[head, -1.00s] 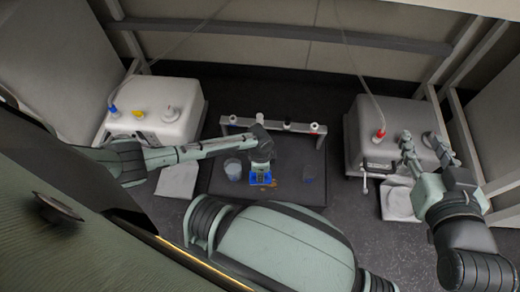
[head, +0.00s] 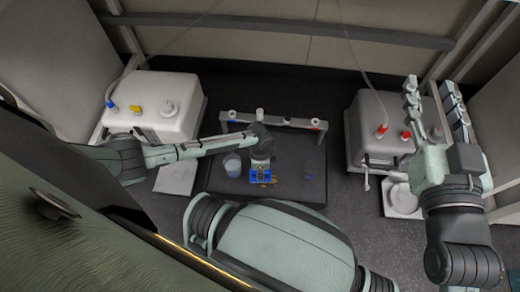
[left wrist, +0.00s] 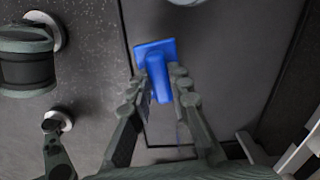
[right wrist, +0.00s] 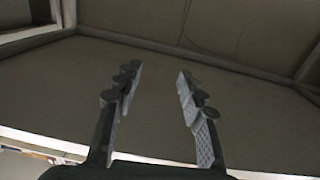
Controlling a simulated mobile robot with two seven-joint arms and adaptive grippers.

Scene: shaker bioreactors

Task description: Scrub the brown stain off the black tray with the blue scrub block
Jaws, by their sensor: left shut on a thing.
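The blue scrub block (head: 260,176) is at the middle of the black tray (head: 295,191). My left gripper (head: 261,163) is shut on it from above. The left wrist view shows the block's wide blue base and its handle (left wrist: 160,70) between the fingers (left wrist: 157,88). A small orange-brown patch of the stain (head: 274,181) shows beside the block in the head view; the rest may be hidden under it. I cannot tell whether the block presses on the tray. My right gripper (head: 432,100) is open and empty, raised over the right white unit; its fingers (right wrist: 157,95) stand apart.
A clear beaker (head: 232,166) stands left of the block, a bluish glass (head: 308,171) right of it. A rack (head: 240,117) with bottles crosses the tray's back. White units flank the tray, the left one (head: 165,90) with coloured caps, the right one (head: 375,105) with red caps.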

